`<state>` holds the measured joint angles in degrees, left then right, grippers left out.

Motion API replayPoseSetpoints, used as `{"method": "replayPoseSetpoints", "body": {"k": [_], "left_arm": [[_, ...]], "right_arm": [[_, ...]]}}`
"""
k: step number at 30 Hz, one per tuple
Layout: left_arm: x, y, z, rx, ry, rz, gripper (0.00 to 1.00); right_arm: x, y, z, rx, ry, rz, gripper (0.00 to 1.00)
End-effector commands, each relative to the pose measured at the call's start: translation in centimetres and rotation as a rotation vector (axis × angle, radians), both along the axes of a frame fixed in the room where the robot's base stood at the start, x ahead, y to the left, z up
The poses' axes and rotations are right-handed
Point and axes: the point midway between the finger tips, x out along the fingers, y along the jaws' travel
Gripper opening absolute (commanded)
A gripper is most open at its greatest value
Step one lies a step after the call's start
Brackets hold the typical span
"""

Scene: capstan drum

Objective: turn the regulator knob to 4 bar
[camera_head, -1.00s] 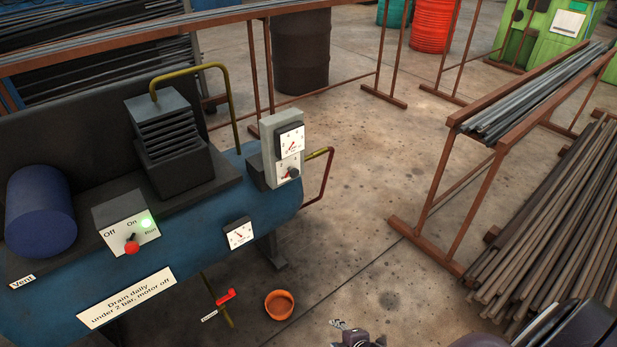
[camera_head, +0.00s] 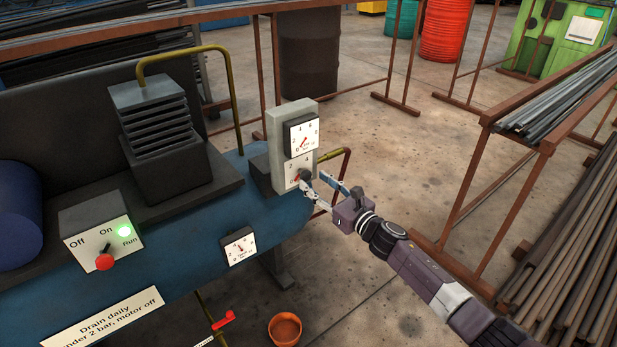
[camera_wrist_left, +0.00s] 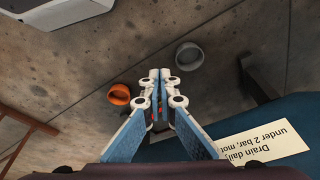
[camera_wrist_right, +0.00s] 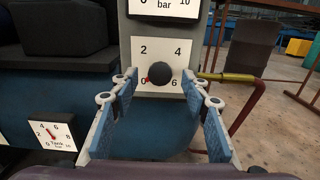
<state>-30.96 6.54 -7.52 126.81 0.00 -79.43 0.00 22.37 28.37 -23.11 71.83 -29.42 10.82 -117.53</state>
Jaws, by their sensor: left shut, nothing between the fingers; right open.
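The regulator knob (camera_head: 305,174) is a dark round knob on a white dial plate (camera_head: 291,176), marked 0, 2, 4 and 6 in the right wrist view. A red pointer mark shows at the knob's left (camera_wrist_right: 160,76), toward 0. Above it, a line gauge (camera_head: 303,139) has a red needle low on its scale. My right gripper (camera_head: 318,185) is open at the knob; in the right wrist view its fingers (camera_wrist_right: 166,92) stand on either side, with no clear contact. My left gripper (camera_wrist_left: 159,75) is shut and empty, pointing toward the floor; it is outside the head view.
The blue tank carries a tank gauge (camera_head: 240,247) and a switch box (camera_head: 100,235) with a red knob and green light. A yellow-brown pipe (camera_head: 331,154) leaves the regulator's right side. An orange bowl (camera_head: 285,329) is on the floor. Rod racks (camera_head: 470,200) stand right.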

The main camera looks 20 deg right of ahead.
Motion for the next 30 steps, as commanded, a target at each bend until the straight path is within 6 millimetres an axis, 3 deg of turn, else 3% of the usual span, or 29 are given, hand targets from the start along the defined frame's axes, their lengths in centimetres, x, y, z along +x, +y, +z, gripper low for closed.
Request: {"method": "replayPoseSetpoints", "body": {"k": [3,9,21,30], "left_arm": [[-0.1,0.1,1.0,-0.001,-0.009,0.001,0.0],[-0.3,0.1,2.7,-0.001,-0.017,0.002,0.0],[-0.5,0.2,3.3,-0.001,-0.019,0.002,0.0],[-0.4,0.2,3.3,0.0,-0.02,0.002,0.0]], "right_arm": [[2.0,0.7,0.0,0.003,-0.001,0.0,0.43],[4.1,1.4,-0.2,0.004,0.001,-0.001,0.43],[4.7,1.7,-0.1,0.004,0.003,-0.001,0.43],[4.7,1.7,-0.1,0.004,0.003,-0.001,0.1]]}}
